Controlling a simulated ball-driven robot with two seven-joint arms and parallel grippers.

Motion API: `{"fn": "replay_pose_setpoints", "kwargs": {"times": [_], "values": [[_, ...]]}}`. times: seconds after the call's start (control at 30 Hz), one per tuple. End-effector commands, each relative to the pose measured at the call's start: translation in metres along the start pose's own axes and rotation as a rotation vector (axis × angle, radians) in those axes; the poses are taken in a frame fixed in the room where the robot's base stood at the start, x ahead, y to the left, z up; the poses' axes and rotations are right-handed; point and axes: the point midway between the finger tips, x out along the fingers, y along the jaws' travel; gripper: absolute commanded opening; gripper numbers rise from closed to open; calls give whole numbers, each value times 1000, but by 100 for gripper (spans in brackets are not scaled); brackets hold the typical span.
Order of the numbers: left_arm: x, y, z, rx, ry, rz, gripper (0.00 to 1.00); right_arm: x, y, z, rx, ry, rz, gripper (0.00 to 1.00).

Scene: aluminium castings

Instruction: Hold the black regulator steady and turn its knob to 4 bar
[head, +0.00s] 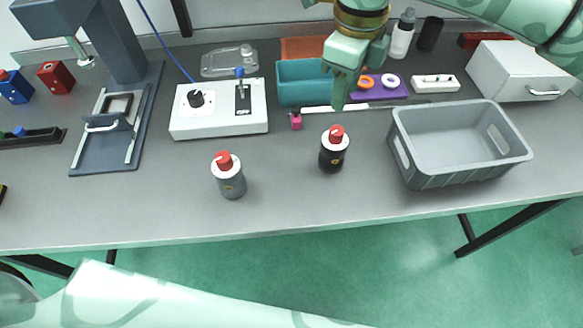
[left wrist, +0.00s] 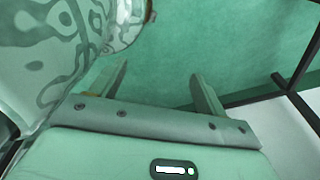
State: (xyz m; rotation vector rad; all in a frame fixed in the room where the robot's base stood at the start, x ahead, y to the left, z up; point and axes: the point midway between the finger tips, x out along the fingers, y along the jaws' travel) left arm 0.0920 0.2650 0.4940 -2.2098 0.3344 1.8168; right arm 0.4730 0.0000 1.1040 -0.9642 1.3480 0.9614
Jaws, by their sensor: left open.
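The black regulator (head: 331,158) stands upright on the grey table, with a white dial face and a red knob (head: 336,132) on top. The knob's setting is too small to read. My right gripper (head: 343,98) hangs fingers-down above and behind the black regulator, apart from it; the gap between its fingers cannot be made out. A similar grey regulator (head: 231,184) with a red knob stands to the left, nearer the front edge. My left gripper (left wrist: 160,82) is open and empty in the left wrist view, over the green floor, away from both regulators.
A grey crate (head: 460,178) stands right of the black regulator. Behind are a teal bin (head: 300,83), a pink-capped small item (head: 296,122), a white control box (head: 218,122) and a purple holder (head: 385,92). A press stand (head: 100,160) is at left. The front middle of the table is clear.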

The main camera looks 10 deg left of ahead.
Motion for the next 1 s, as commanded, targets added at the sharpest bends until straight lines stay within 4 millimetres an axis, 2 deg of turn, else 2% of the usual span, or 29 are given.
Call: {"fn": "replay_pose_setpoints", "kwargs": {"times": [0.03,0.1,0.17,0.2,0.27,0.3,0.37,0.4,0.5,0.67,0.8,0.87,0.9,1.0], "values": [[-3,-14,-34,18,64,-10,75,0,0,0,0,0,1,36],[-11,-26,-83,35,156,-10,75,0,0,0,0,-1,1,36],[-24,-32,-124,52,237,0,75,0,0,0,0,-1,1,36],[-34,-31,-151,63,290,15,75,0,0,0,0,-1,1,36],[-55,-26,-189,83,368,48,75,0,0,0,-1,-1,1,36],[-71,-19,-211,96,418,78,75,0,0,0,-1,-1,1,36],[-99,-3,-240,115,486,139,75,0,0,0,-1,-1,1,36],[-120,11,-253,127,522,187,75,0,0,0,-1,-1,1,36],[-176,52,-265,143,576,335,75,0,0,0,-1,-1,1,36],[-262,111,-258,115,606,585,75,0,0,0,-1,-1,1,36],[-334,150,-266,73,655,781,75,0,0,0,-1,-1,2,36],[-365,158,-283,73,708,784,75,0,0,0,-1,-1,2,36],[-376,155,-299,78,753,729,75,0,0,0,-1,-1,2,36],[-395,139,-332,80,842,568,75,0,0,0,-1,-1,2,36]]}}
